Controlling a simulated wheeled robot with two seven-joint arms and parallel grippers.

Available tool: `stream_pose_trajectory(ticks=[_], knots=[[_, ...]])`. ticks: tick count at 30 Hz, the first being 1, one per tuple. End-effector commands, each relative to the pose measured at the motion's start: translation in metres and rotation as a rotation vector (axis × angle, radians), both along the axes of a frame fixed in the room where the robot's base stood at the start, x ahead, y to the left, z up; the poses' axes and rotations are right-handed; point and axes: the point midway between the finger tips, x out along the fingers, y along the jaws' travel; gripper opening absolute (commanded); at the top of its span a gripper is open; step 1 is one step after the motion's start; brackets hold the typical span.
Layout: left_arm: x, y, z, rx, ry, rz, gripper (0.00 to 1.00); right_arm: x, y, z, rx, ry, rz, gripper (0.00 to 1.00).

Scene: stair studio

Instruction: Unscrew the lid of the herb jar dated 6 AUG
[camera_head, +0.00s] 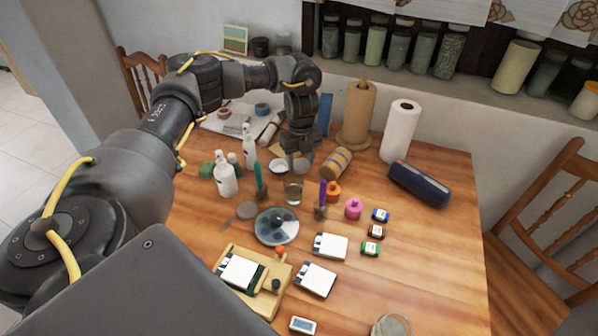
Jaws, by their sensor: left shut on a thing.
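My left gripper (292,160) points down over the back middle of the table (445,260), just behind a small clear glass (293,193). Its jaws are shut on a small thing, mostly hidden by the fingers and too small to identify. A white dish (278,167) is close to the left of the fingers. Several glass jars with green or grey contents stand on the back shelf, such as this one (375,45). No date can be read on any jar, so I cannot tell which is dated 6 AUG. My right gripper is out of view.
A cardboard-coloured roll (357,115), a white paper roll (399,130) and a dark blue case (419,184) stand or lie at the back right. White bottles (226,180), brushes, a grey palette (276,226) and small blocks crowd the middle.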

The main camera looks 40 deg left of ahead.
Motion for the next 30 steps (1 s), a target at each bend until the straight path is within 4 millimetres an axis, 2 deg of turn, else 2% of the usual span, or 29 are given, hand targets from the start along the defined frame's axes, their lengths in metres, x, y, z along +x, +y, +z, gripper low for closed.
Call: stream_pose_trajectory(ticks=[8,16,28,29,30], knots=[[-0.001,0.002,-0.01,0.001,0.0,0.003,0.23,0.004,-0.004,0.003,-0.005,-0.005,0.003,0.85],[-0.001,0.002,-0.043,0.0,0.001,0.003,0.23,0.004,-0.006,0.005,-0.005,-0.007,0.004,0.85],[-0.001,0.002,-0.049,0.0,0.0,0.003,0.23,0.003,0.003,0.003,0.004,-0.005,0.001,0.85],[-0.001,0.002,-0.048,0.0,-0.001,0.003,0.54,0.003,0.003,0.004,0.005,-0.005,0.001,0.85],[-0.001,0.002,-0.048,0.001,0.0,0.003,0.59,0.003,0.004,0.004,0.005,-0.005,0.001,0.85]])
